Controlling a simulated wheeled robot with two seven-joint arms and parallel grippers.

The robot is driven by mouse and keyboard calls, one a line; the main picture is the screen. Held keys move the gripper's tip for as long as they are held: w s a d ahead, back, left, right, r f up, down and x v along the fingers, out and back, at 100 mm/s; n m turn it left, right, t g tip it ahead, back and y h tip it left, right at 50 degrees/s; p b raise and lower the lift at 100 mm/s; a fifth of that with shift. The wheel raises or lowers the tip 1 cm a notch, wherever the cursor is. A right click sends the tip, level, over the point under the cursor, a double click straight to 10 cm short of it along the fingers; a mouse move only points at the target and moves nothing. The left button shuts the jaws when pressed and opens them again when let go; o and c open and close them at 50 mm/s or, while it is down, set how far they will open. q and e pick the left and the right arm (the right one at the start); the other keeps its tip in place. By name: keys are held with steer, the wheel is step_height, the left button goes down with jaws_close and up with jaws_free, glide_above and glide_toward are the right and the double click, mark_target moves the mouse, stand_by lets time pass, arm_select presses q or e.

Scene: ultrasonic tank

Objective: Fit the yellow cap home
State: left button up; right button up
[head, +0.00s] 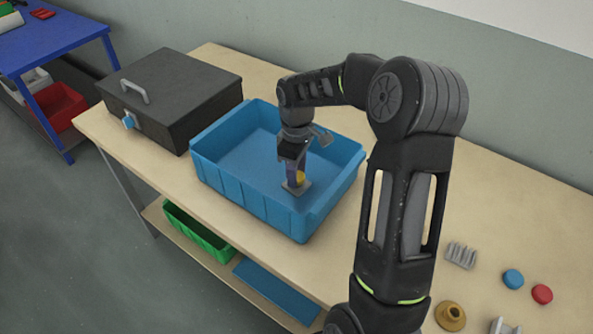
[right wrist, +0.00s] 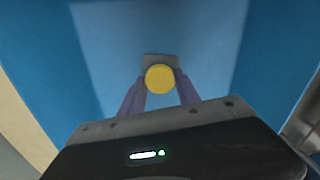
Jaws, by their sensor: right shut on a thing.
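The yellow cap (head: 300,176) is between the fingers of my right gripper (head: 295,181), inside the blue bin (head: 335,186). In the right wrist view the round yellow cap (right wrist: 159,78) sits between the tips of the two purplish fingers of my right gripper (right wrist: 160,90), which is shut on it. A small grey plate (head: 296,188) is just under the fingertips, and it also shows behind the cap in the right wrist view (right wrist: 160,58). The cap hides most of the plate, so I cannot tell whether they touch. My left gripper is not in view.
A black box (head: 170,90) with a handle and a blue latch stands left of the bin. A blue cap (head: 512,279), a red cap (head: 542,294), a brown flanged part (head: 450,316) and a grey ribbed part (head: 461,255) lie at the right. The bin walls surround my gripper.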

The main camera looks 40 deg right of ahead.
steer(key=shift+f, duration=0.1)
steer(key=o, duration=1.4)
steer(key=shift+r+b, duration=0.3)
steer(key=shift+r, duration=3.65)
